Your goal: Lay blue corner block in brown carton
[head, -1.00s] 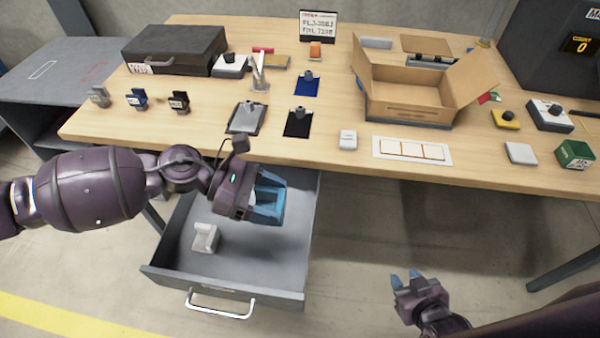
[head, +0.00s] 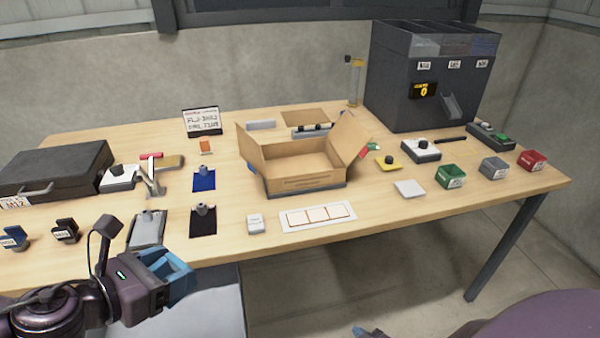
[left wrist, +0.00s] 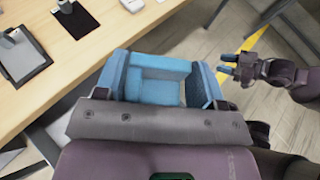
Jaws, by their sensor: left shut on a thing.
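My left gripper (head: 178,272) is in front of the table's front edge, left of the middle. It is shut on the blue corner block (left wrist: 158,84), which shows between its blue fingers in the left wrist view. In the head view the block is hard to tell from the blue fingers. The brown carton (head: 312,184) stands on the table with its flaps spread, up and right of the left gripper. Its visible inside looks empty. My right gripper (left wrist: 227,64) is off the table, with its fingers apart and nothing between them.
Black and blue pads (head: 203,222) with grey fittings lie between the left gripper and the carton. A small white box (head: 256,224) and a white tile strip (head: 317,215) lie before the carton. A dark case (head: 55,170) is at left, a dark dispenser (head: 405,95) behind right.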

